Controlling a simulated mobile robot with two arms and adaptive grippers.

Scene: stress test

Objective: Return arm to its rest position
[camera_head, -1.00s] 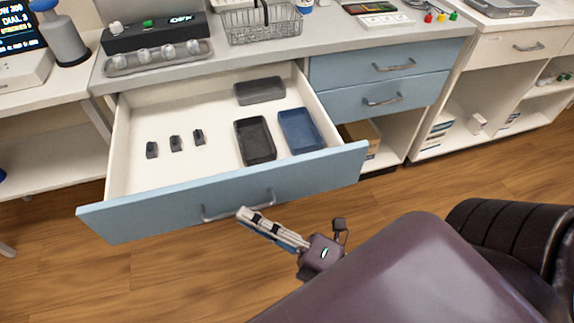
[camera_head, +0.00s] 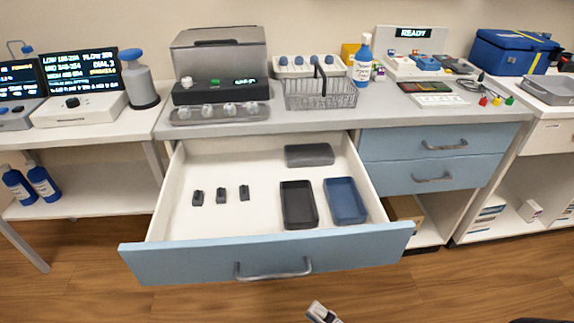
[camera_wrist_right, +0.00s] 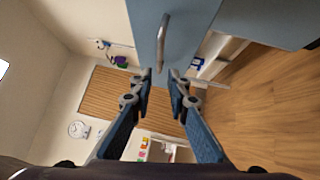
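My right gripper (camera_head: 318,308) shows only in part at the bottom edge of the head view, in front of and below the open drawer's handle (camera_head: 273,268). In the right wrist view its two fingers (camera_wrist_right: 161,76) are apart with nothing held between them. A blue drawer front with a grey handle (camera_wrist_right: 162,42) shows just beyond the fingertips there. The rest of my right arm is almost wholly out of the head view. My left gripper is in neither view.
The blue-fronted drawer (camera_head: 190,262) is pulled out into the space before the counter. It holds trays, including a blue one (camera_head: 345,201), and small dark pieces (camera_head: 221,194). A wire basket (camera_head: 320,97) stands on the counter.

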